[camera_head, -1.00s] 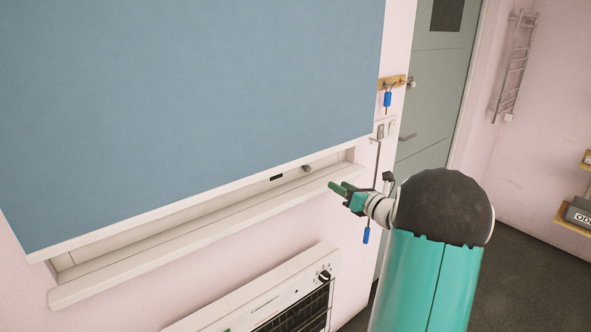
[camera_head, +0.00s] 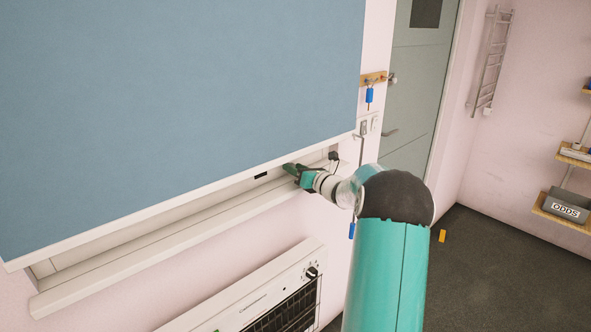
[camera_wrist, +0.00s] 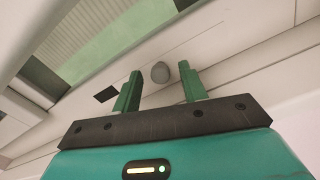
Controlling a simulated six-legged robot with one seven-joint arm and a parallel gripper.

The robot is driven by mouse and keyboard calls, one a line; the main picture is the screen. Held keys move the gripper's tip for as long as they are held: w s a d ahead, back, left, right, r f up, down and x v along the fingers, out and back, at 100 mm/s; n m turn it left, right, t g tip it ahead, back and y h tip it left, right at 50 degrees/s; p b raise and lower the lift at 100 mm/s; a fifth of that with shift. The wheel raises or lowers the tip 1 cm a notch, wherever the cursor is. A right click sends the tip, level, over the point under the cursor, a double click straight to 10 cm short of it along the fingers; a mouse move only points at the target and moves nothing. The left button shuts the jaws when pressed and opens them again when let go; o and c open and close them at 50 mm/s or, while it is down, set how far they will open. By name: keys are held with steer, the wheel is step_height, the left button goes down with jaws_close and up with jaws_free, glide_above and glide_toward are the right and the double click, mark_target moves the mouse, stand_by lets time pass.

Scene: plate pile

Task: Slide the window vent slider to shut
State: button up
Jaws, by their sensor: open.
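The vent slider's round grey knob (camera_wrist: 160,72) shows in the wrist view on the pale window frame, between and just beyond my green fingertips. A dark slot (camera_wrist: 106,94) in the frame lies to the knob's left; it also shows in the head view (camera_head: 260,175). My gripper (camera_wrist: 161,88) is open, with one finger on each side of the knob in the picture. I cannot tell whether either finger touches it. In the head view my gripper (camera_head: 289,168) is at the window's lower frame, under the blind, and hides the knob.
A blue blind (camera_head: 180,95) covers most of the window, its bottom edge just above my gripper. A white sill (camera_head: 150,255) runs below, with a white heater (camera_head: 262,300) under it. A hook rail (camera_head: 373,78) and a grey door (camera_head: 420,90) are to the right.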

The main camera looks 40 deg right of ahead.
steer(key=shift+w, duration=0.2)
jaws_close()
steer(key=shift+a, duration=2.7)
jaws_free()
steer(key=shift+s+a, duration=0.1)
steer(key=s, duration=1.3)
steer(key=shift+s+d, duration=0.3)
steer(key=shift+s, duration=0.1)
